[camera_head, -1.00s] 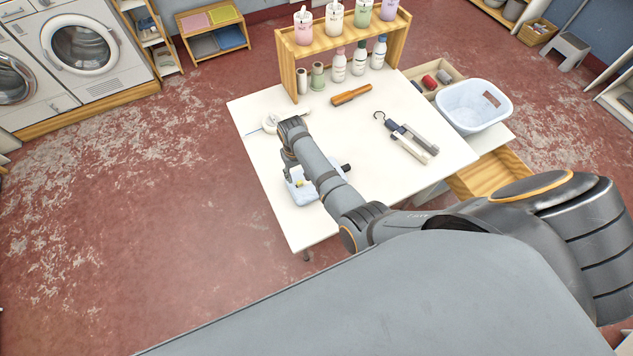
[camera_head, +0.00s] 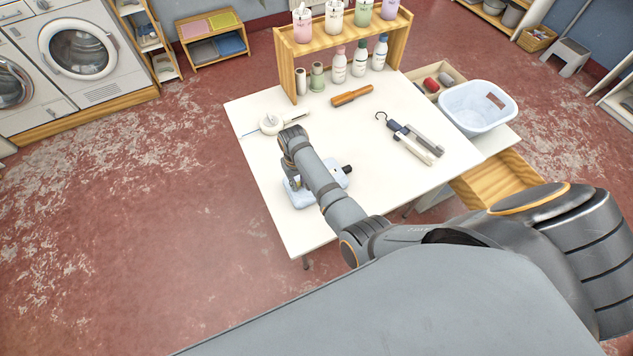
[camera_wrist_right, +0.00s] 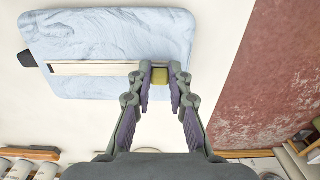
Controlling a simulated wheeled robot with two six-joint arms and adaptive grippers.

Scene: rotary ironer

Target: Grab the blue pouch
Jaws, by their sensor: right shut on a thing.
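The pale blue pouch (camera_head: 333,177) lies flat on the white table, partly hidden under my right arm. The right wrist view shows it from above (camera_wrist_right: 100,30), with a long white strip across it and a black knob at one end. A small yellow-green tab (camera_wrist_right: 160,75) sits at the strip's other end, near the pouch's edge. My right gripper (camera_wrist_right: 160,88) points at this edge, its two fingers closed on either side of the tab. In the head view the right gripper (camera_head: 295,184) is low over the pouch's left end. My left gripper is not in view.
A white round item (camera_head: 271,124), an orange-brown tool (camera_head: 352,95) and a dark-and-white clamp-like tool (camera_head: 415,142) lie on the table (camera_head: 300,232). A wooden rack (camera_head: 287,70) with bottles stands at the back.

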